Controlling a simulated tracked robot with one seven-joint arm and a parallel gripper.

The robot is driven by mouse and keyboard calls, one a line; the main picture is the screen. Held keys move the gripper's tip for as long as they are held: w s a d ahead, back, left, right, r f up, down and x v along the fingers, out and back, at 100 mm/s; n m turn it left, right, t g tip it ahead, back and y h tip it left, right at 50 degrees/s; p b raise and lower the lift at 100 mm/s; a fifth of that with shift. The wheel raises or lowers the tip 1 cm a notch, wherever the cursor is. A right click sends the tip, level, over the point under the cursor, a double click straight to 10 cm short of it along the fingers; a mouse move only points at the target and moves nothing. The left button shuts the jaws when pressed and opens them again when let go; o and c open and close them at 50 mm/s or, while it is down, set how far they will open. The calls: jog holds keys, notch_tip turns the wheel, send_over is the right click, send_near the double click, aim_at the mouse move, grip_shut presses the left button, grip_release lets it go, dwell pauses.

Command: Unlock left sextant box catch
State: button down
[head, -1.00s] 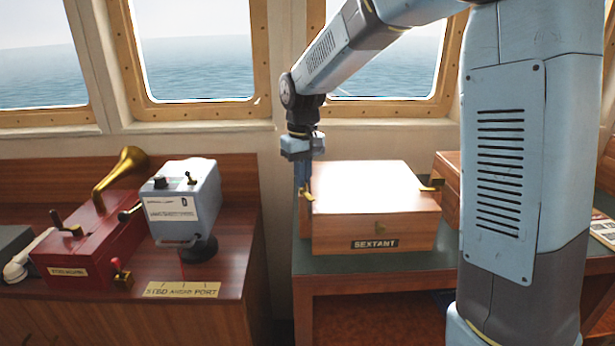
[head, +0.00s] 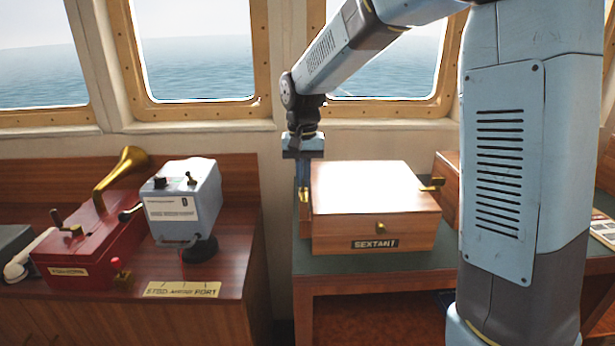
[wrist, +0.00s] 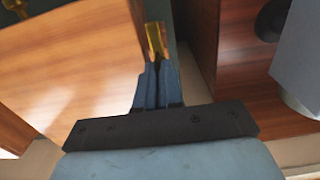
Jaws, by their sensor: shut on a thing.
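The wooden sextant box (head: 373,188) sits closed on the green-topped table, with a "SEXTANT" label and a small brass knob on its front. The left brass catch (head: 303,195) is at the box's left side. My gripper (head: 304,188) points down there and its fingers are shut on the catch. In the wrist view the brass catch (wrist: 155,38) sticks out from between the fingertips of my gripper (wrist: 156,62), beside the box edge (wrist: 90,60). The right brass catch (head: 432,185) sticks out at the box's right side.
A grey-blue instrument (head: 183,200) and a red box with a brass horn (head: 95,235) stand on the wooden console to the left. A gap separates console and table (head: 360,266). Another wooden box (head: 447,190) is at the right, partly behind my arm column.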

jog(key=shift+r, duration=0.1)
jog(key=c, duration=1.3)
grip_release()
notch_tip(320, 180, up, 14)
jog(key=shift+f, duration=0.2)
